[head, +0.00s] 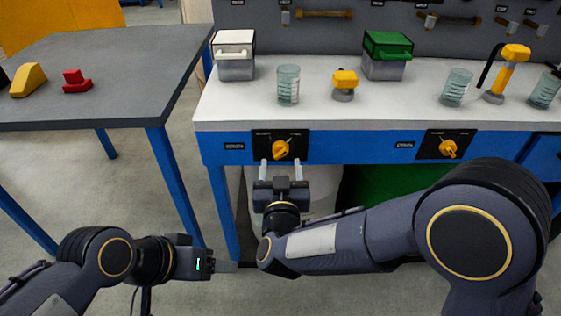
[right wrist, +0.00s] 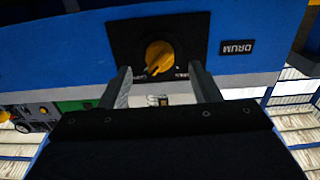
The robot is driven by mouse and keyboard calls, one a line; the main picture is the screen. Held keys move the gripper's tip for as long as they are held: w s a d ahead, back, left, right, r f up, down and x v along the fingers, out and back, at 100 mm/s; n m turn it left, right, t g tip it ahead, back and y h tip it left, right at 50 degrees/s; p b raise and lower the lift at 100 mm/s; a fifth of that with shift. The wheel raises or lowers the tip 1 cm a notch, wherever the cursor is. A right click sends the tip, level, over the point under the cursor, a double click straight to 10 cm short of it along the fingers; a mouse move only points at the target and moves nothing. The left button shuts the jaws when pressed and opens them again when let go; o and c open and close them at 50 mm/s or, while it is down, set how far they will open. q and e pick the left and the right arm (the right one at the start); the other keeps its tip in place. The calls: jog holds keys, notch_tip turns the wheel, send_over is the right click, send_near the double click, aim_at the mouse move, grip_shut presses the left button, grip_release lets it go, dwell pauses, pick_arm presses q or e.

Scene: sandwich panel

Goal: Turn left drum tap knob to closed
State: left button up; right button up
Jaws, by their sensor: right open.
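The left drum tap knob (head: 281,149) is yellow, on a black plate on the blue front of the workbench. In the right wrist view the knob (right wrist: 159,55) is seen upside down, beside a DRUM label (right wrist: 237,47). The plate's small markings are too blurred to read, so its setting is unclear. My right gripper (head: 281,168) is open just in front of and slightly below the knob. Its fingers (right wrist: 160,78) stand apart on either side of the knob, with nothing between them. My left gripper (head: 217,266) is low at the left, away from the bench; its jaws are unclear.
A second yellow knob (head: 448,149) is on the bench front at the right. The white bench top (head: 320,112) holds bins, glasses and yellow fittings. A grey table (head: 110,70) stands at the left. A pale drum (head: 320,190) is under the bench.

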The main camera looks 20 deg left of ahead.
aim_at(281, 156)
jog(key=shift+b+x, duration=0.35)
jog(key=shift+x, duration=1.85)
jog(key=c, duration=1)
jog(key=shift+r+n+p, duration=0.2)
jog(key=shift+n+p, duration=1.55)
jog(key=shift+n, duration=0.15)
jog(key=n+p, duration=0.3)
jog(key=n, duration=0.1)
jog(key=shift+n, duration=0.3)
jog(key=n+p, duration=0.3)
jog(key=n, duration=0.2)
jog(key=shift+p, duration=0.35)
jog(key=n+p, duration=0.2)
jog(key=n, duration=0.2)
jog(key=shift+d+f, duration=0.1)
jog(key=shift+n, duration=0.4)
